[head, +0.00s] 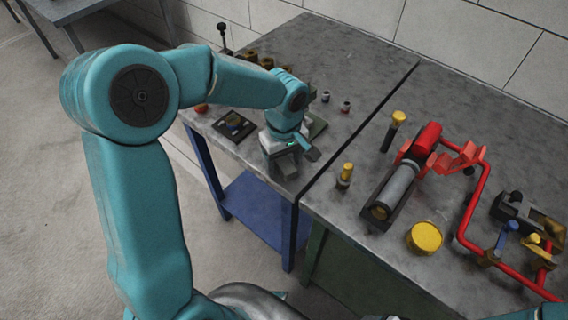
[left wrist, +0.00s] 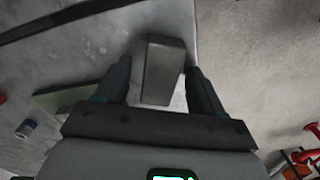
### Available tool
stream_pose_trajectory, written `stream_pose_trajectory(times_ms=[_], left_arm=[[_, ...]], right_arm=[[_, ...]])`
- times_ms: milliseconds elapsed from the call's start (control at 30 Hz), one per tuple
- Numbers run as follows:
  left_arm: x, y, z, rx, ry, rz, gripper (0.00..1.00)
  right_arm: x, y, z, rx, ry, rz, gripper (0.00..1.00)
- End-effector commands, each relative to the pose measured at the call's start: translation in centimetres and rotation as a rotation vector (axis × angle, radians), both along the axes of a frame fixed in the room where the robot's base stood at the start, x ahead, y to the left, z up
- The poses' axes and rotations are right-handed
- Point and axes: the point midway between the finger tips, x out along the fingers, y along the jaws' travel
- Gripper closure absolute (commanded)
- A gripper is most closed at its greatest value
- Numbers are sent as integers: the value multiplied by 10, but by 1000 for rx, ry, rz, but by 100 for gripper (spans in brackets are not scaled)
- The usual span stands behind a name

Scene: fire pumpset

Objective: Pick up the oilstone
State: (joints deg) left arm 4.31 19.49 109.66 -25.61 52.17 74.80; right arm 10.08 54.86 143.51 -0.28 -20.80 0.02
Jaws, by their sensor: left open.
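The oilstone is a plain grey block (left wrist: 163,72) lying on the grey workbench top, close to the bench edge. In the left wrist view it lies between the two fingers of my left gripper (left wrist: 163,90), with a gap visible beside the left finger and only a narrow one at the right. The gripper is open and points down at the bench. In the head view my left gripper (head: 293,157) is low over the front corner of the left bench and largely covers the stone. My right gripper is not in view.
A green plate (head: 317,126) lies just behind the gripper, with small jars (head: 345,106) beyond and a dark tray (head: 233,126) to the left. The right bench holds red pipework (head: 470,205), a grey cylinder (head: 395,187) and a yellow tin (head: 425,237).

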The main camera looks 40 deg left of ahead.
Motion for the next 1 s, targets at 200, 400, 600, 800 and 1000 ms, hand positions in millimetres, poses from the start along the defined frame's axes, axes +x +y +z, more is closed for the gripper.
stream_pose_trajectory(times_ms=[200,400,600,800,1000], left_arm=[[0,0,0,0,0,0,55],[0,0,0,0,1,0,99],[0,0,0,0,1,0,99],[1,0,12,1,-3,0,99],[1,0,54,1,-7,0,99]], right_arm=[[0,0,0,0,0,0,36],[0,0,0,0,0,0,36],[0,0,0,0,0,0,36],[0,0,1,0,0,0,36],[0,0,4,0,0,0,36]])
